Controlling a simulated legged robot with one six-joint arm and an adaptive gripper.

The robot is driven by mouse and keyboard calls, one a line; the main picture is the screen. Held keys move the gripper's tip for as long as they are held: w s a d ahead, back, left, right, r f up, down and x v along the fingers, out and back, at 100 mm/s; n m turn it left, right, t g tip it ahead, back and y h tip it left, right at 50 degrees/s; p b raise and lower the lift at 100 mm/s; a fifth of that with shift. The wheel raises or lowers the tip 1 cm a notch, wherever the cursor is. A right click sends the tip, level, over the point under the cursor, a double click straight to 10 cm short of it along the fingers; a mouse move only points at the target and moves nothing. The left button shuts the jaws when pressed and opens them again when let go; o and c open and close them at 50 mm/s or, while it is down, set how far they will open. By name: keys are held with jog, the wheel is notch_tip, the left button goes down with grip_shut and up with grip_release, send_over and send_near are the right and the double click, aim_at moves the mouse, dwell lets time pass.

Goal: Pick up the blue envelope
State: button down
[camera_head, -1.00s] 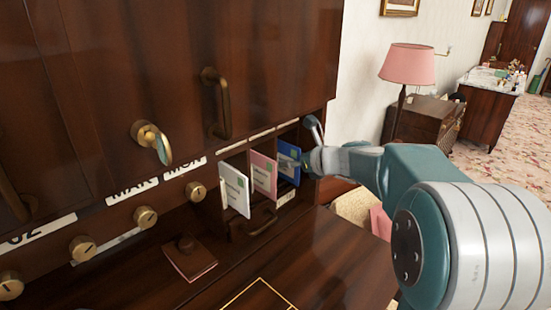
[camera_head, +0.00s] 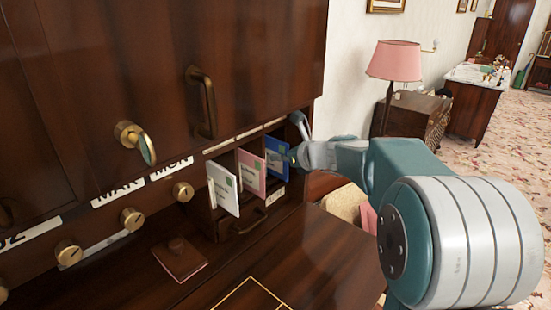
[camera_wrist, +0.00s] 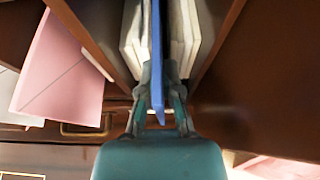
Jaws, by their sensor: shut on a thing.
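The blue envelope (camera_head: 277,156) stands upright in the rightmost slot of the letter rack in the head view. In the wrist view the blue envelope (camera_wrist: 157,60) shows edge-on, with its near end between my fingers. My gripper (camera_head: 298,155) reaches in from the right at that slot; in the wrist view my gripper (camera_wrist: 160,100) is shut on the envelope's near edge. The envelope is still among pale envelopes (camera_wrist: 182,35) in the compartment. How deep it sits in the slot is hidden.
A pink envelope (camera_head: 251,172) and a white envelope (camera_head: 223,189) stand in the slots to the left. Wooden dividers (camera_wrist: 95,35) flank the compartment closely. A drawer handle (camera_head: 250,222) lies below. The desk top (camera_head: 310,250) in front is mostly clear. A pink lamp (camera_head: 394,62) stands behind.

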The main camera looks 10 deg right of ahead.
jog(key=s+d, duration=1)
jog(key=s, duration=0.4)
jog(key=shift+s+d, duration=0.3)
jog(key=shift+s, duration=0.1)
